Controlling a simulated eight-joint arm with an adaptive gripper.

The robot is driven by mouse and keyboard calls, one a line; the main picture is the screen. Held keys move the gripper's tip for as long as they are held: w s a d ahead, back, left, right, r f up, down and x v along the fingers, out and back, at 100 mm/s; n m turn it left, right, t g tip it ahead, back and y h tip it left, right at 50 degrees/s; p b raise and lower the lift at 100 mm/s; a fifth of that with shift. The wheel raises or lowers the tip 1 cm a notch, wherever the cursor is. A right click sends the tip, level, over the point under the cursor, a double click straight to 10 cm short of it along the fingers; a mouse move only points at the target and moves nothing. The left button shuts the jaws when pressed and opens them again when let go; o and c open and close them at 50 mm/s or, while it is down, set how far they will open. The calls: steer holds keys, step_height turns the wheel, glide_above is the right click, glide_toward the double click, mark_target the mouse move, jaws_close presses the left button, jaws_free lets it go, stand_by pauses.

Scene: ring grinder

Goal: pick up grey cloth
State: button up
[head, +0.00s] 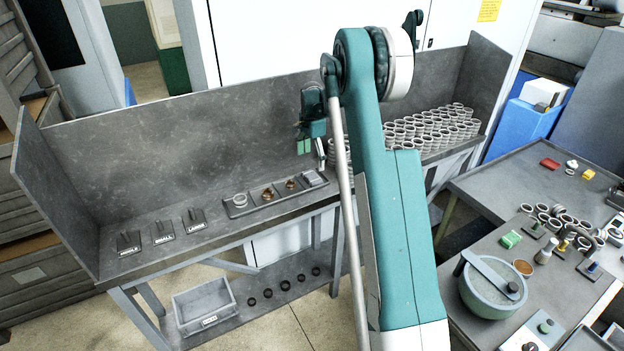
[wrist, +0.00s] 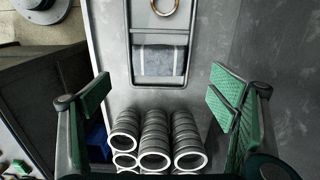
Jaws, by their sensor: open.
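The grey cloth (wrist: 159,61) lies folded in the end compartment of a dark tray (wrist: 129,40) in the wrist view. In the head view the cloth (head: 314,179) is at the right end of the tray, on the grey bench. My gripper (wrist: 161,97) is open and empty, with a green-padded finger on each side of the picture. The cloth shows ahead of the fingers, between them and apart from both. In the head view my gripper (head: 311,148) hangs above the bench close to the cloth; my arm hides part of the bench to its right.
Stacks of metal rings (wrist: 155,142) stand beside the cloth's end of the tray. More ring stacks (head: 435,128) fill the bench's right side. A brass ring (wrist: 164,6) lies in the neighbouring compartment. Bench walls (head: 190,140) rise behind and at the ends. Small labelled signs (head: 163,232) stand left.

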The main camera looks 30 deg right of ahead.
mark_target(312, 176)
steer(key=shift+f, duration=1.3)
steer(key=shift+s+a+f+p, duration=0.1)
steer(key=shift+f+p, duration=0.1)
steer(key=shift+f, duration=1.1)
steer(key=shift+s+f+p, duration=0.1)
steer(key=shift+f+p, duration=0.05)
steer(key=shift+f, duration=1.15)
steer(key=shift+c, duration=0.4)
steer(key=c, duration=0.8)
